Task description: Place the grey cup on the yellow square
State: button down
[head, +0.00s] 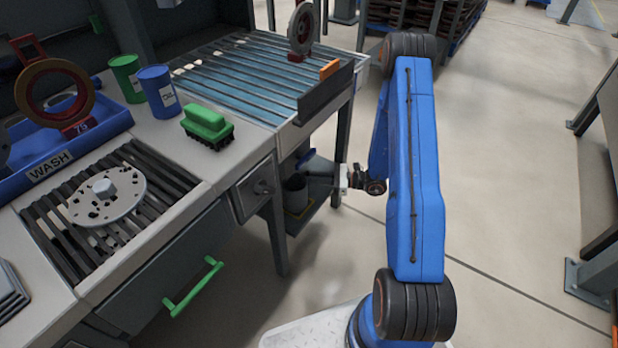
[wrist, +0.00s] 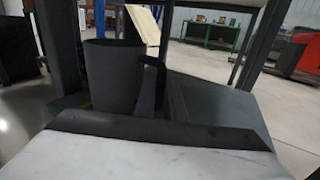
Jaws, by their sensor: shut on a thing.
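The grey cup (head: 296,194) is upright at the low shelf under the bench in the head view. In the wrist view the cup (wrist: 112,76) stands left of centre, with a dark curved handle on its right side. The yellow square (head: 304,212) shows as a thin yellow edge at the cup's base; the cup hides most of it. I cannot tell whether the cup's bottom touches it. My gripper (head: 316,180) reaches in from the right and is shut on the cup at its handle side; the fingertips are hard to make out.
The low shelf (head: 308,220) lies between bench legs, below the bench top and close to a drawer (head: 252,190). On the bench stand a green brush (head: 207,125), green and blue cans, and a conveyor (head: 250,75).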

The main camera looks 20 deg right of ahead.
jog(key=shift+f, duration=0.1)
jog(key=c, duration=1.8)
grip_release()
